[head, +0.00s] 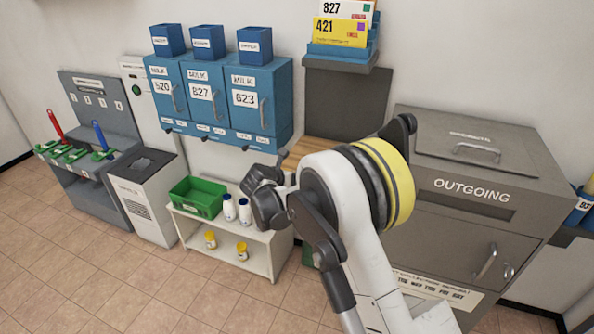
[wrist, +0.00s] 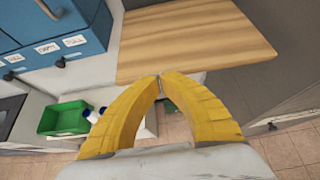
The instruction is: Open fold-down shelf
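The fold-down shelf (head: 309,148) is a light wooden board below a dark grey wall panel. It stands out from the wall and looks roughly level, though its exact tilt is hard to judge. My arm covers part of it in the head view. In the wrist view the board (wrist: 195,38) fills the upper middle. My gripper (wrist: 160,76) shows two yellow fingers with their tips together, nothing visible between them. The tips overlap the board's near edge in the picture; I cannot tell whether they touch it. In the head view my arm hides the fingers.
Blue milk lockers (head: 218,98) hang left of the shelf. A low white rack (head: 262,245) with a green crate (head: 196,198) and bottles stands below them. A grey outgoing mailbox (head: 480,190) stands at right. The tiled floor in front is open.

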